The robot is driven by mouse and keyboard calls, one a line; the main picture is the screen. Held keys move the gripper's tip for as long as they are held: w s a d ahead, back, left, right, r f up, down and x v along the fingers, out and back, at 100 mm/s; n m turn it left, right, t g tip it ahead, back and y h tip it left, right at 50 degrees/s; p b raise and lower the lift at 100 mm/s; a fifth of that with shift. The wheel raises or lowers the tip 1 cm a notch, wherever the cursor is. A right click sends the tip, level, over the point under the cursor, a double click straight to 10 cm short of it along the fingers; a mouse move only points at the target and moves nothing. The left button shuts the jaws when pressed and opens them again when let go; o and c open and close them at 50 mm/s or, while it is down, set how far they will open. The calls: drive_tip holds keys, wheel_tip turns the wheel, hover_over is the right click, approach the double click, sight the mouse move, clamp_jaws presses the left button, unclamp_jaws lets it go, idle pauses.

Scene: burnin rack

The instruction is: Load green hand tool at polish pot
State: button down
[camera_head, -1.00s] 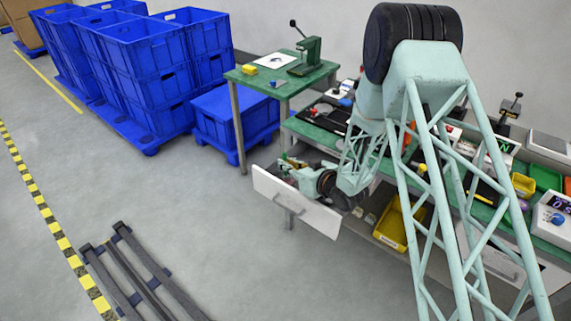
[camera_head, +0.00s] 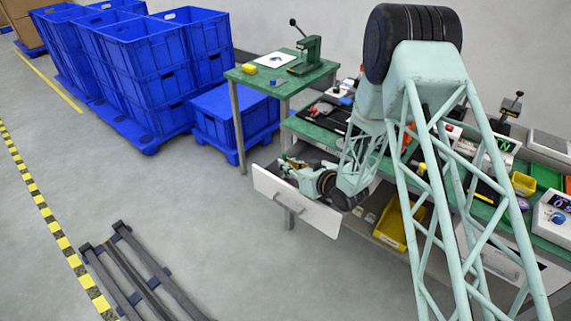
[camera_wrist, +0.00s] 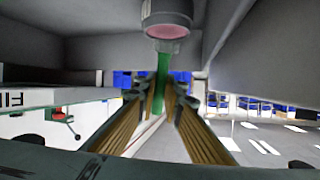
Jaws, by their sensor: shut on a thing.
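My gripper (camera_head: 297,170) is low over the open drawer (camera_head: 290,202) at the left end of the long bench. In the wrist view, my gripper (camera_wrist: 160,100) has its two ribbed, tan-padded fingers closed around a narrow green hand tool (camera_wrist: 162,80), which stands upright between their far ends. I cannot make out which thing is the polish pot.
The long bench (camera_head: 325,138) carries several tools and bins. A yellow bin (camera_head: 390,228) sits below it. A smaller green table (camera_head: 262,88) with a press (camera_head: 307,52) stands behind. Blue crates (camera_head: 150,60) are stacked at the left. A dark pallet frame (camera_head: 135,270) lies on otherwise open floor.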

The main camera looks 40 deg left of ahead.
sight(286, 159)
drive_tip(key=shift+f+b, duration=0.3)
drive_tip(key=shift+f, duration=0.15)
idle(1.1)
drive_tip(key=shift+r, duration=0.1)
drive_tip(key=shift+r+p, duration=1)
drive_tip(key=shift+r, duration=2.45)
